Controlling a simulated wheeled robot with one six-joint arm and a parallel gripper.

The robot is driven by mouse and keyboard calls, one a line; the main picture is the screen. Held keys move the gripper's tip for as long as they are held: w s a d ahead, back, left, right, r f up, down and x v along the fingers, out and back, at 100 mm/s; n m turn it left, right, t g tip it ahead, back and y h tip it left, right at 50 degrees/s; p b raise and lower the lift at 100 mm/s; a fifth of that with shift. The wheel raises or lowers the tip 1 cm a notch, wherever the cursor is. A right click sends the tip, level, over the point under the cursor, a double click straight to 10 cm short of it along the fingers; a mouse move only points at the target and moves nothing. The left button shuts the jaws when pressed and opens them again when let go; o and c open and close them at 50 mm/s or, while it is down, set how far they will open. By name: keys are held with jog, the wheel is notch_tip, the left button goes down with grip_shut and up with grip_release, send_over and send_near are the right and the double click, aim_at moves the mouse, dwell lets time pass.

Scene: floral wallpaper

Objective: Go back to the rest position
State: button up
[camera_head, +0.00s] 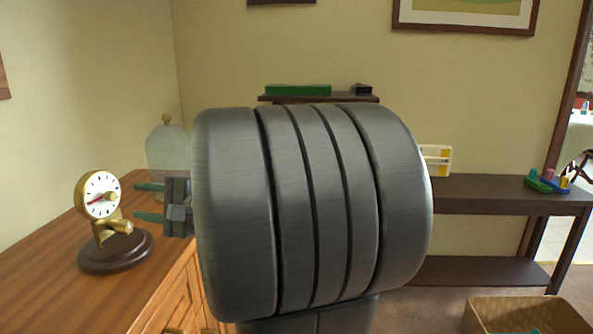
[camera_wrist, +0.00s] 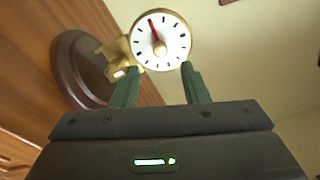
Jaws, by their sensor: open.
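My gripper (camera_head: 150,202) reaches left from behind my large grey arm link, which covers the middle of the head view. Its two green fingers are apart and empty, pointing at a brass gauge (camera_head: 103,194) with a white dial and red needle. The gauge stands upright on a dark round wooden base on the wooden cabinet. In the wrist view the dial (camera_wrist: 160,41) shows just beyond the two fingertips (camera_wrist: 160,82). I cannot tell whether the fingers touch it.
A glass dome (camera_head: 167,146) stands on the wooden cabinet (camera_head: 60,262) behind my gripper. A dark shelf (camera_head: 480,192) at the right holds a yellow-and-white box (camera_head: 436,159) and green and blue blocks. A wicker basket (camera_head: 525,315) is at lower right. A green box (camera_head: 298,90) lies on a higher shelf.

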aim_at(114, 198)
jog(key=v, duration=0.7)
jog(key=b+x, duration=0.1)
jog(key=x, duration=1.3)
jog(key=shift+a+f, duration=0.1)
jog(key=shift+a, duration=0.25)
jog(key=shift+d+r+m+p, duration=0.3)
jog(key=shift+m+p, duration=0.3)
jog(key=shift+p, duration=0.55)
jog(key=m+p, duration=0.5)
jog(key=p, duration=0.2)
jog(key=m+p, duration=0.5)
jog(key=p, duration=0.3)
jog(key=shift+m+p, duration=1.15)
jog(key=shift+m, duration=0.05)
jog(key=shift+f, duration=0.1)
jog(key=shift+f, duration=0.1)
